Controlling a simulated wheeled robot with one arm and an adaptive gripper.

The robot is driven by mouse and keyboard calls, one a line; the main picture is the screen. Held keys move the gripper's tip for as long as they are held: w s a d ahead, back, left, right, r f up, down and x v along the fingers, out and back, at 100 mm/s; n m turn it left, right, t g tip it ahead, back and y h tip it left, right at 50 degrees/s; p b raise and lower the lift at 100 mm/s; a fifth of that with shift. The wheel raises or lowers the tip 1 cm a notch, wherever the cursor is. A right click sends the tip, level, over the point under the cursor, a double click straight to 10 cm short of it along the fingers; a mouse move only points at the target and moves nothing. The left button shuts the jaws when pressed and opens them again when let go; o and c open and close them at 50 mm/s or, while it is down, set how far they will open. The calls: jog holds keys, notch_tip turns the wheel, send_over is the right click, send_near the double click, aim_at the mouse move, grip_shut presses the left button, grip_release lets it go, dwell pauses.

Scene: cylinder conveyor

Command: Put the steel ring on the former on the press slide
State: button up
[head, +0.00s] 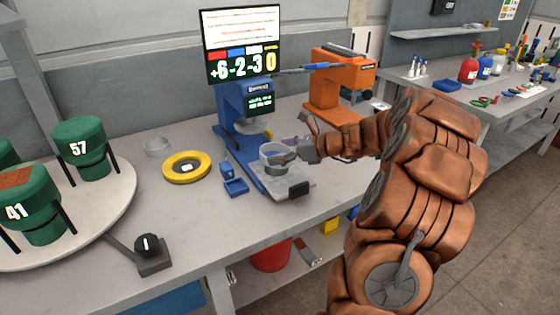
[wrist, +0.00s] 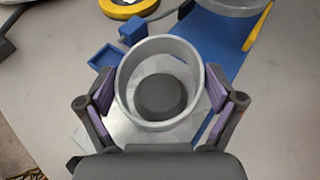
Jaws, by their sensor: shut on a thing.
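The steel ring (wrist: 160,125) is a pale grey, open band. My gripper (wrist: 160,88) is shut on it, with a purple-padded finger against its left and right sides. The former (wrist: 160,97), a dark round piece, shows inside the ring's opening, slightly below its middle. I cannot tell how far the ring is above the former or whether it is around it. In the head view, the ring (head: 268,152) is over the press slide (head: 290,182), a grey plate on a blue base in front of the blue press (head: 229,120).
A yellow round ring-shaped piece (head: 171,168), another pale ring (head: 158,147) and a small blue tray (head: 236,187) lie left of the press. An orange machine (head: 340,85) stands behind. A turntable (head: 110,205) with green drums is at left. The front bench area is mostly clear.

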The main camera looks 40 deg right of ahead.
jog(key=shift+s+f, duration=0.1)
jog(key=shift+f, duration=1.5)
jog(key=o, duration=0.9)
jog(key=shift+f, duration=0.1)
